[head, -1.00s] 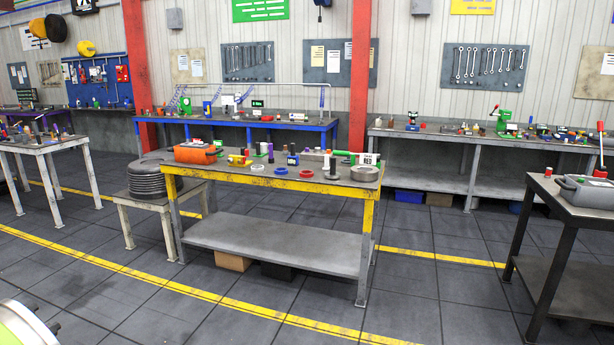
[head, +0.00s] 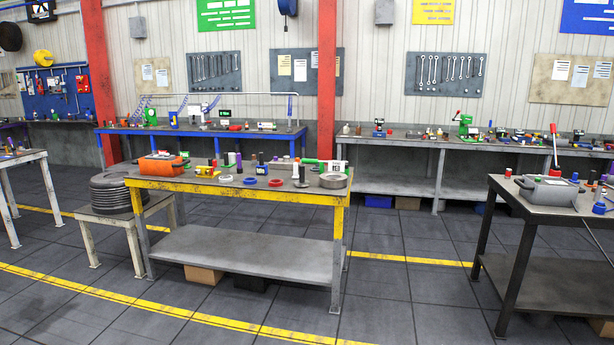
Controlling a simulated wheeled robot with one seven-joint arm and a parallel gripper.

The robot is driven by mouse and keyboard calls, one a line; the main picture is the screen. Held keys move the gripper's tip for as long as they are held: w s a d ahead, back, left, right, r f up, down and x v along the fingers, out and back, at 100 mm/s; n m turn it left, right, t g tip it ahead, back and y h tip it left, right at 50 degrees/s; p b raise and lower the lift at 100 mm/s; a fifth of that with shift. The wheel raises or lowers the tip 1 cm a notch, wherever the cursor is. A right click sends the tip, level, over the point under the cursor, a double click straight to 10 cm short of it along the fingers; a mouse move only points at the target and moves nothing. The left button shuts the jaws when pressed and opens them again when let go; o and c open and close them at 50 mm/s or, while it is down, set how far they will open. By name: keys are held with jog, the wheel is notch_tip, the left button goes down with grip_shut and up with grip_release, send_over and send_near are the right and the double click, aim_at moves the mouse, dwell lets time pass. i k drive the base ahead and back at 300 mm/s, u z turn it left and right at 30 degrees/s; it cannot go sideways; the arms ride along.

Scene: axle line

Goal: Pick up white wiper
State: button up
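I cannot make out a white wiper for certain; the small items on the benches are too small to tell apart. The yellow-edged table (head: 240,195) stands ahead of me. My gripper is not in view.
A stool with stacked black discs (head: 112,192) stands left of the yellow-edged table. A dark table with a grey case (head: 547,190) is at right. Blue (head: 215,131) and grey benches (head: 460,145) line the wall. Floor in front is clear.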

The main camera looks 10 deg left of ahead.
aim_at(295, 175)
jog(key=z, duration=0.05)
jog(key=i, duration=1.35)
jog(key=u, duration=0.25)
jog(key=i, duration=2.25)
jog(key=u, duration=1.45)
jog(key=i, duration=1.5)
jog(key=u, duration=0.75)
jog(key=i, duration=0.55)
jog(key=u, duration=0.05)
